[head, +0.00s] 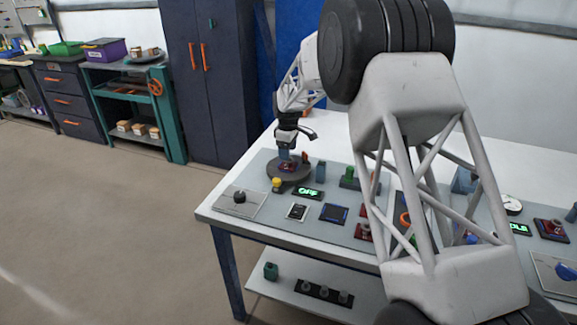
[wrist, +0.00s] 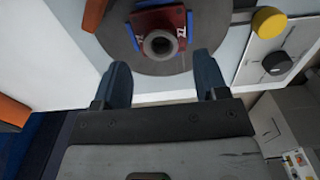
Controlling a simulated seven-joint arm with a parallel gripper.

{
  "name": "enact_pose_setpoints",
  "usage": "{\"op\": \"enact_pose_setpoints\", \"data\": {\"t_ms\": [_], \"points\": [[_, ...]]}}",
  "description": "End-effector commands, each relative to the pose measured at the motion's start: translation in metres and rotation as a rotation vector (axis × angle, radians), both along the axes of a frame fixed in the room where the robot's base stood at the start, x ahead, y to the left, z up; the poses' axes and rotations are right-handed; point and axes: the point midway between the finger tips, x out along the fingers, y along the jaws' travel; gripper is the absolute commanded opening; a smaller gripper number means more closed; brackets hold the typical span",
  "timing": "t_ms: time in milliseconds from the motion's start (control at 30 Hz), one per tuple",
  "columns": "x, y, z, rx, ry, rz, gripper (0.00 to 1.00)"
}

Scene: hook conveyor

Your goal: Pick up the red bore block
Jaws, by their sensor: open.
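The red bore block (wrist: 178,18) sits on a round grey turntable (wrist: 160,65) at the top of the wrist view, its grey ringed bore facing the camera and a blue strip on each side. In the head view a small patch of the red block (head: 287,167) shows on the turntable (head: 305,175), partly hidden by my gripper. My gripper (wrist: 161,60) is open and empty. Its two blue-grey fingers point toward the block, one to each side, with the block beyond the tips. In the head view my gripper (head: 285,154) is over the turntable.
A yellow button (wrist: 270,20) and a panel with a black knob (wrist: 277,62) are close to the turntable's edge. A display reading OFF (head: 307,192) and several small fixtures cover the bench to the right. My arm hides part of the bench.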

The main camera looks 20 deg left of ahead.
Motion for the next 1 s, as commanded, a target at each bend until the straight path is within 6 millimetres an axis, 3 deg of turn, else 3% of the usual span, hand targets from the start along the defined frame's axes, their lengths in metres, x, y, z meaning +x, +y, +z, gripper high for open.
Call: {"op": "enact_pose_setpoints", "data": {"t_ms": [400,1000], "points": [[-0.001,-0.004,-0.042,-0.001,0.001,0.000,0.67],[-0.001,-0.004,-0.045,0.000,0.000,0.000,0.67]]}}
